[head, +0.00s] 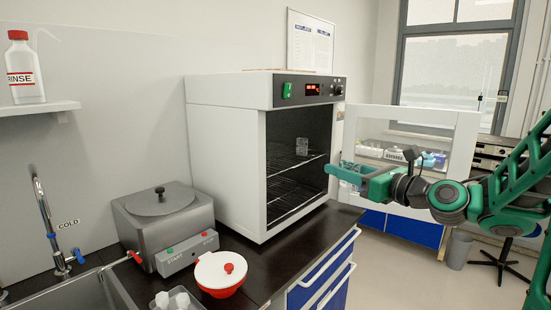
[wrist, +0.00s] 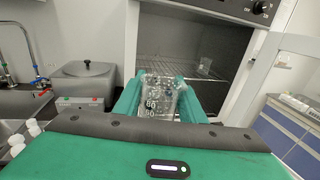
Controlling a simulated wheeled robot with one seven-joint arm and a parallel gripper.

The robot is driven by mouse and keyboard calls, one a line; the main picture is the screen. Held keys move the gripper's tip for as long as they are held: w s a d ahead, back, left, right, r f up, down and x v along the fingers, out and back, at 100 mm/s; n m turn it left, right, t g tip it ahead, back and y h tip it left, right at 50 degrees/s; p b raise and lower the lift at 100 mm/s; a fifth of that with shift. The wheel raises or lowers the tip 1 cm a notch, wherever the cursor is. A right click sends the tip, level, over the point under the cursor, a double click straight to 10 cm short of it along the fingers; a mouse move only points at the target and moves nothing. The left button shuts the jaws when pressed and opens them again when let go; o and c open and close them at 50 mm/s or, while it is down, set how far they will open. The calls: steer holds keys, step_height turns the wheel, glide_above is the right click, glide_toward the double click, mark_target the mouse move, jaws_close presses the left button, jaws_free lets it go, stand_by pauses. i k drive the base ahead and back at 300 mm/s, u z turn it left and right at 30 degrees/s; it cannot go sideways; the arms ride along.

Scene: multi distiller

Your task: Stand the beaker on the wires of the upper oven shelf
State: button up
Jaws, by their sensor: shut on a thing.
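A clear glass beaker (wrist: 160,98) with dark printed marks is between the green fingers of my gripper (wrist: 160,84) in the wrist view. My gripper (head: 338,170) is shut on it, just outside the oven's open front at the right. The held beaker is hard to make out in the head view. The white oven (head: 226,150) stands on the dark counter with a dark inside. The upper wire shelf (head: 290,162) also shows in the wrist view (wrist: 185,68). Another small clear beaker (head: 302,146) stands on this shelf, toward the right in the wrist view (wrist: 204,66).
The oven door (head: 465,150), white with a window, is swung open to the right. A lower wire shelf (head: 285,200) is below. A steel bath (head: 165,215), a red-and-white pot (head: 220,273) and a sink (head: 75,293) are to the left. The upper shelf's left part looks clear.

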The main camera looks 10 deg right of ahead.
mark_target(279, 158)
steer(key=i, duration=0.85)
steer(key=u, duration=0.1)
